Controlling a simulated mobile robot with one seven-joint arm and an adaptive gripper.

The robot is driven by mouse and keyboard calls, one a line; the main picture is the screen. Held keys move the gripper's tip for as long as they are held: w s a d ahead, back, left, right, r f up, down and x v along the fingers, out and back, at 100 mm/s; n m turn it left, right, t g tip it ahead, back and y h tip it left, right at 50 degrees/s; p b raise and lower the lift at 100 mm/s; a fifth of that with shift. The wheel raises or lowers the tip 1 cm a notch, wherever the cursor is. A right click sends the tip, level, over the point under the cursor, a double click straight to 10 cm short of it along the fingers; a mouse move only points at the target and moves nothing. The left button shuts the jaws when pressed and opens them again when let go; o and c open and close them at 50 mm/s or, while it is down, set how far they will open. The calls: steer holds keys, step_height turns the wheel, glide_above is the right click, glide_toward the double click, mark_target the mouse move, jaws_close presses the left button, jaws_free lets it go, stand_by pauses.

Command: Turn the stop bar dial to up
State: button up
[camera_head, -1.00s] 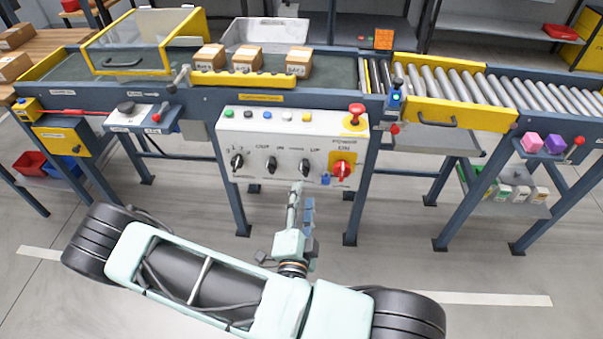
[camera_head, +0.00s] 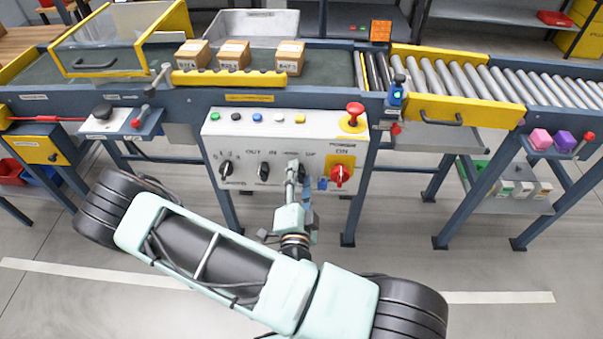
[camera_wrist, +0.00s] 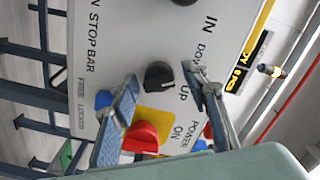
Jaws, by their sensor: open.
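The stop bar dial is a black knob (camera_wrist: 160,75) on the grey control panel (camera_wrist: 115,45), with "STOP BAR" lettering to one side and "DOWN" and "UP" on the other in the wrist view. Which label its ridge points to is hard to tell. My gripper (camera_wrist: 160,80) is open, one blue-padded finger on each side of the dial; contact is not clear. In the head view my gripper (camera_head: 295,171) is in front of the panel (camera_head: 240,150) and partly hides the dial (camera_head: 304,172).
A red rotary switch (camera_head: 341,175) on a yellow plate sits right of the dial, with a blue tag (camera_head: 322,184) between. Another black dial (camera_head: 263,171) is to the left. A red mushroom button (camera_head: 354,110) and the conveyor (camera_head: 335,68) are above.

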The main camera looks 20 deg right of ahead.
steer(key=shift+c, duration=0.3)
jaws_close()
steer(key=shift+r+m+p, duration=0.15)
steer(key=shift+m+p, duration=0.85)
steer(key=shift+p, duration=0.05)
steer(key=m+p, duration=0.2)
steer(key=m, duration=0.1)
steer(key=shift+m+p, duration=0.3)
steer(key=shift+p, duration=0.05)
steer(key=m+p, duration=0.1)
steer(key=m, duration=0.1)
steer(key=m+p, duration=0.1)
steer(key=m, duration=0.1)
steer(key=m+p, duration=0.1)
steer(key=m, duration=0.1)
steer(key=shift+f, duration=0.25)
steer(key=shift+m, duration=0.3)
